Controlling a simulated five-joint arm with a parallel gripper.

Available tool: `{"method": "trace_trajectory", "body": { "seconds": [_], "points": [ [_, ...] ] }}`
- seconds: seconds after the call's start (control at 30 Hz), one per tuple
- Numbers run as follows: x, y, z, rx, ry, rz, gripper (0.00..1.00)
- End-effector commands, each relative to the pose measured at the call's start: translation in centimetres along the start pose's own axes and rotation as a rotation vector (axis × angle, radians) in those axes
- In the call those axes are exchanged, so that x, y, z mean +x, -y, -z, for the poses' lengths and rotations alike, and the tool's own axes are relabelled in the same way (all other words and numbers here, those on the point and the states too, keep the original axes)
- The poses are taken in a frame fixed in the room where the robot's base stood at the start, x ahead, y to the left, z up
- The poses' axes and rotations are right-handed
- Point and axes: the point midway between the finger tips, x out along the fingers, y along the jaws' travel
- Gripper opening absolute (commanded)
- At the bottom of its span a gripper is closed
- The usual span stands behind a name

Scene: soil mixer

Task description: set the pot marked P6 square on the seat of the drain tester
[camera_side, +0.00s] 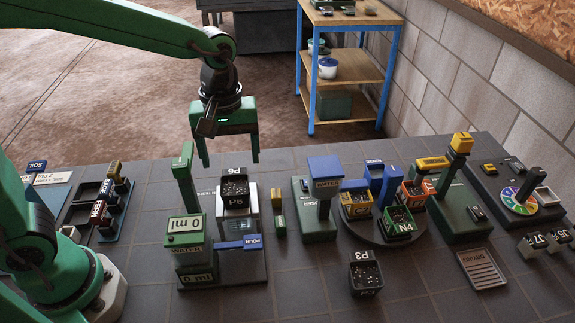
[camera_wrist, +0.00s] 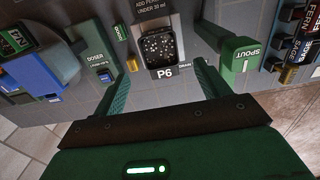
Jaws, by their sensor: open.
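The black pot marked P6 (camera_side: 235,196), filled with dark speckled soil, stands upright on the pale seat (camera_side: 252,226) of the drain tester. It also shows in the wrist view (camera_wrist: 158,47), its label facing my gripper, and looks roughly in line with the seat. Its underside is hidden, so exact seating cannot be told. The drain tester (camera_side: 190,240) has a green 0 ml display block, a green spout post (camera_side: 184,165) and a blue pour lever (camera_side: 238,244). My gripper (camera_side: 231,162) is open and empty above the pot, its fingers apart on either side in the wrist view (camera_wrist: 165,68).
A round carousel (camera_side: 376,236) with several pots, including N4 (camera_side: 398,222), and the blue-topped doser (camera_side: 322,190) stand to the right. Pot P3 (camera_side: 366,276) stands alone in front. A rack of small blocks (camera_side: 104,205) lies left.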

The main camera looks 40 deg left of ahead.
Motion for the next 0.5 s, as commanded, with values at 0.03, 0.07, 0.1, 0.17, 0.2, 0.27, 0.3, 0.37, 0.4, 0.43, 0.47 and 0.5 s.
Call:
{"method": "trace_trajectory", "body": {
  "seconds": [0.03,0.07,0.1,0.17,0.2,0.27,0.3,0.37,0.4,0.43,0.47,0.5],
  "points": [
    [-0.9,-0.1,0.0,0.0,-0.002,-0.004,0.75],
    [-1.3,-0.1,0.0,0.0,-0.002,-0.004,0.75],
    [-1.7,0.0,0.0,0.0,-0.002,-0.003,0.75],
    [-2.4,-0.1,0.0,0.0,-0.002,-0.003,0.75],
    [-2.7,0.0,0.0,0.0,-0.001,-0.002,0.75],
    [-3.2,0.0,0.0,0.0,-0.001,-0.002,0.75],
    [-3.4,0.0,0.0,0.0,-0.001,-0.002,0.75],
    [-3.6,0.0,0.0,0.0,-0.001,-0.001,0.75],
    [-3.7,0.0,0.0,0.0,0.0,-0.001,0.75],
    [-3.8,0.0,0.0,0.0,0.0,-0.001,0.75],
    [-3.8,0.0,0.0,0.0,0.0,0.0,0.75],
    [-3.8,0.0,0.0,0.0,0.0,0.0,0.75]
  ]
}}
